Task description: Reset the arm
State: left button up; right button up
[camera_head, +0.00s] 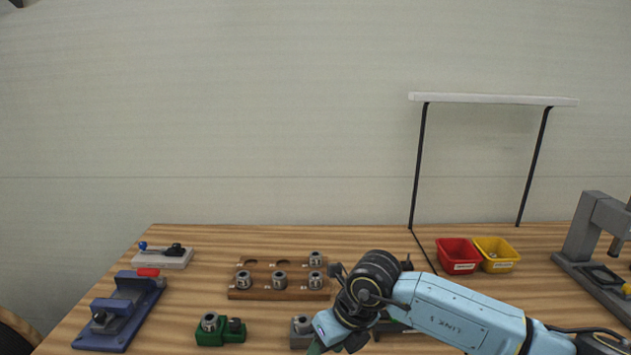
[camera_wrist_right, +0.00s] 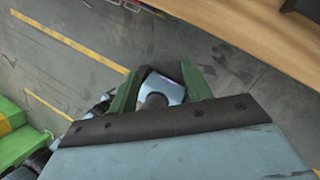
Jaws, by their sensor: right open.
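My right arm (camera_head: 450,309) comes in from the lower right of the head view and reaches over the front of the wooden table. Its wrist is bent down, and most of the gripper is hidden at the bottom edge of that view. In the right wrist view my right gripper (camera_wrist_right: 160,78) shows two green fingers spread apart, with nothing held. The gripper points down past the table edge (camera_wrist_right: 225,32) toward the grey floor. A pale shiny part shows between the fingers, and I cannot tell what it is. My left gripper is not in view.
A wooden block (camera_head: 255,294) with metal collars stands mid-table. A blue fixture (camera_head: 105,335), a green block (camera_head: 230,338) and a grey plate (camera_head: 175,262) lie to the left. A red bin (camera_head: 458,267), a yellow bin (camera_head: 505,266) and a grey press (camera_head: 585,230) stand to the right.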

jog(key=a+f+m+t+y, duration=0.2)
jog(key=a+f+m+y, duration=0.5)
jog(key=m+y, duration=0.4)
jog(key=s+d+f+m+t+h, duration=0.2)
jog(key=d+f+m+t+h, duration=0.2)
jog(key=d+f+m, duration=0.6)
jog(key=s+d+f+m+t+h, duration=0.25)
jog(key=d+f+m, duration=0.35)
jog(key=f, duration=0.5)
jog(key=s+d+f+m+g+h, duration=0.1)
jog(key=s+d+f+m+h, duration=0.3)
jog(key=s+f, duration=0.45)
jog(key=s+d+f+m+g+h, duration=0.25)
jog(key=s+d+f+m, duration=0.25)
jog(key=s+f, duration=0.3)
jog(key=s+d+f+m+g+h, duration=0.1)
jog(key=s+d+f+m+g, duration=0.15)
jog(key=s, duration=0.95)
jog(key=s+d+f+m+g+h, duration=0.1)
jog(key=s+d+f+m+g, duration=0.15)
jog(key=s, duration=1.05)
notch_tip(320, 180, down, 10)
jog(key=b, duration=1)
jog(key=shift+w+a, duration=0.15)
jog(key=shift+a, duration=0.1)
